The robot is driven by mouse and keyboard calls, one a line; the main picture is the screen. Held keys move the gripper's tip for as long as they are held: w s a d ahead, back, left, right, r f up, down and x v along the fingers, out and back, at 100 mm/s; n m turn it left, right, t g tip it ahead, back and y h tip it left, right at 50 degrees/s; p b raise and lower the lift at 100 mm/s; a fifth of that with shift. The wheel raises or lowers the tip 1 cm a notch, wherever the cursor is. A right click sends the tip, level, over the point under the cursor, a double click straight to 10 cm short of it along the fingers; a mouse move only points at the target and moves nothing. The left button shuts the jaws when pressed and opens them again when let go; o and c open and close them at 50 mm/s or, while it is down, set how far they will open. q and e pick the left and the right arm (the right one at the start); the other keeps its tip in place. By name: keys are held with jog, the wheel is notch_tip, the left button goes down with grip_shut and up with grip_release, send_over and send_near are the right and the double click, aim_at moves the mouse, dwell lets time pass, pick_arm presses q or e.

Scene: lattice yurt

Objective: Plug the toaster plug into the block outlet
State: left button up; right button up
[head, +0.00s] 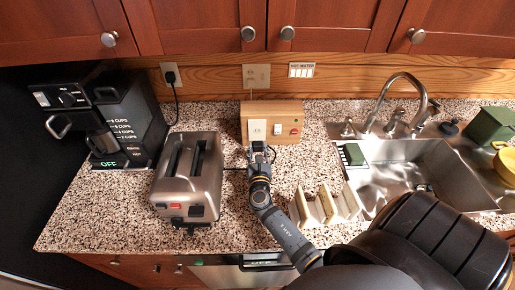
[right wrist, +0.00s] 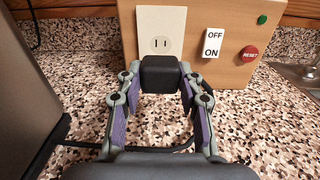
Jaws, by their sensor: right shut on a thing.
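The block outlet is a light wooden block (head: 286,112) at the back of the counter, with a cream socket plate (head: 257,127) on its front. My right gripper (head: 260,155) is directly in front of the plate. In the right wrist view its fingers (right wrist: 153,100) are shut on the black toaster plug (right wrist: 161,73). The plug covers the lower part of the plate (right wrist: 161,20), and one socket shows just above it. Whether the plug touches the plate is hidden. The silver toaster (head: 190,172) stands to the left. My left gripper is out of view.
The block also has an ON/OFF switch (right wrist: 211,43) and a red reset button (right wrist: 249,54). A coffee maker (head: 125,120) stands at the left; a rack (head: 325,206) and sink (head: 400,170) are at the right. A black cord (right wrist: 75,144) lies on the counter below the gripper.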

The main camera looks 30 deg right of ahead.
aim_at(258, 141)
jog(key=shift+s+a+r, duration=0.1)
jog(key=shift+s+r, duration=0.05)
jog(key=shift+s, duration=0.1)
jog(key=shift+x, duration=0.9)
jog(key=shift+w+d, duration=0.25)
jog(key=shift+w, duration=0.2)
jog(key=shift+x, duration=1.1)
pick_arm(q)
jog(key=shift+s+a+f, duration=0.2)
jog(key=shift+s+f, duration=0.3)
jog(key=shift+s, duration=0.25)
pick_arm(e)
jog(key=shift+w+d, duration=0.25)
jog(key=shift+w, duration=0.15)
pick_arm(q)
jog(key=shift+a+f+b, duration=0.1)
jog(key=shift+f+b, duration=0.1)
jog(key=shift+b, duration=0.1)
pick_arm(e)
jog(key=shift+w+d, duration=0.25)
jog(key=shift+w, duration=0.15)
jog(key=o, duration=1.1)
jog(key=shift+o, duration=0.2)
